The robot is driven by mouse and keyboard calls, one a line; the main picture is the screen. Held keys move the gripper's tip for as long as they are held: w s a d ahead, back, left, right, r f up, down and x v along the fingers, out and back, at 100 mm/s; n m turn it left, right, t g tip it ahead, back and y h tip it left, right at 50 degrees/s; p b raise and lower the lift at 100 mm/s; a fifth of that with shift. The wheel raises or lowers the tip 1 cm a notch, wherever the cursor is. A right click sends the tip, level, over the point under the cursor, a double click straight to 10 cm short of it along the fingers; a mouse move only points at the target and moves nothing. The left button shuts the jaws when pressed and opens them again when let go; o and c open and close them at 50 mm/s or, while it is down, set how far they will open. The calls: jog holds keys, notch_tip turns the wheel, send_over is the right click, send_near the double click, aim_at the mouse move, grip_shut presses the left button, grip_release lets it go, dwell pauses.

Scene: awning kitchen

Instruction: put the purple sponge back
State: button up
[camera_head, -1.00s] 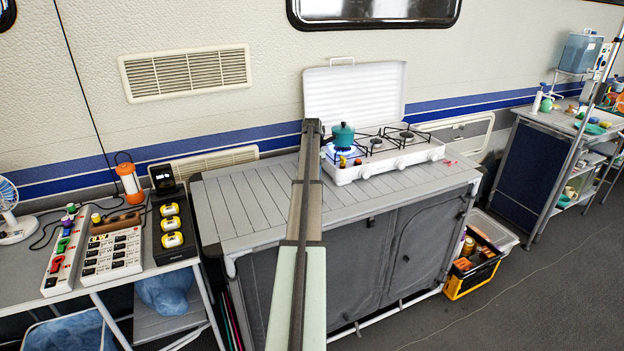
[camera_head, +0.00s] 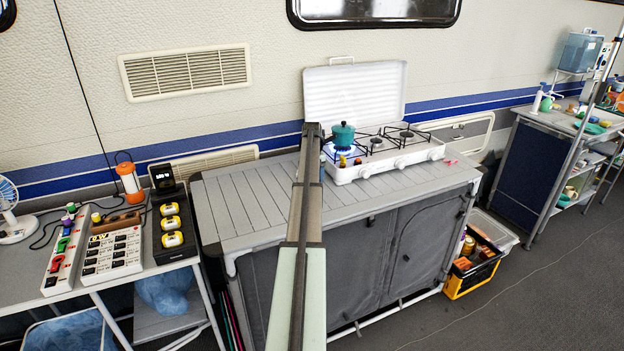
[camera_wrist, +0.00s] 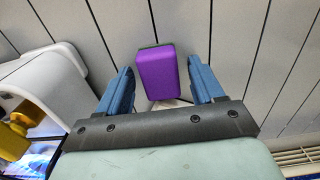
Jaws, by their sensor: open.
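The purple sponge (camera_wrist: 157,72) shows in the wrist view, a dark-edged block on the grey slatted counter top (camera_wrist: 240,30). It lies between the two blue fingers of my gripper (camera_wrist: 160,64). The fingers are open, and a gap shows on each side of the sponge. The near end of the sponge is close to the dark bar of the gripper, and I cannot tell whether they touch.
A white stove (camera_head: 390,163) with a raised lid (camera_head: 355,92) stands just right of my arm. A teal pot (camera_head: 343,134) sits on its left burner, where a blue flame shows. The counter left of my arm is clear.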

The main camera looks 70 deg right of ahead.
jog(key=shift+r, duration=0.1)
notch_tip(320, 180, up, 12)
dwell(0.5)
